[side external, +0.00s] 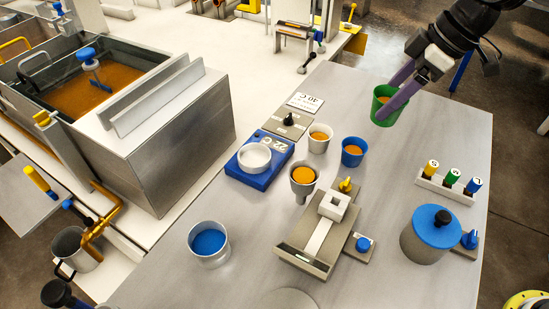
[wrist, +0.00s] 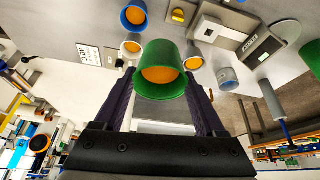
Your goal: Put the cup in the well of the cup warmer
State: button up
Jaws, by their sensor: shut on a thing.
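A green cup (side external: 386,109) with orange contents is held above the far right part of the grey table. My gripper (side external: 388,98) is shut on it, with one purple finger on each side. The cup looks roughly upright, and it also shows in the wrist view (wrist: 160,88) between the fingers. The blue block marked "22 C" (side external: 262,176), which looks like the cup warmer, sits at the table's left edge. A white round well (side external: 254,157) is on its top and looks empty. The gripper is up and to the right of it, well apart.
Nearby stand a white cup (side external: 319,138), a blue cup (side external: 353,153) and a grey cup (side external: 303,184), each with orange contents. A grey fixture (side external: 318,238), a blue-lidded pot (side external: 431,241) and a bottle rack (side external: 445,190) stand nearer. A knobbed plate (side external: 289,124) lies behind the block.

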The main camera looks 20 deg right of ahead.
jog(key=a+f+n+g, duration=0.1)
jog(key=a+f+n, duration=0.2)
jog(key=a, duration=1.1)
jog(key=w+a+f, duration=0.2)
jog(key=w+f, duration=0.1)
jog(key=w+a+f, duration=0.5)
jog(key=w+a, duration=0.1)
jog(key=shift+w+f, duration=0.35)
jog(key=shift+f, duration=0.05)
jog(key=shift+w+a+f, duration=0.3)
jog(key=shift+w+f, duration=0.1)
jog(key=shift+f, duration=0.15)
jog(key=shift+w+a+f, duration=0.1)
jog(key=shift+f, duration=1.55)
jog(key=o, duration=1.3)
jog(key=shift+f, duration=0.1)
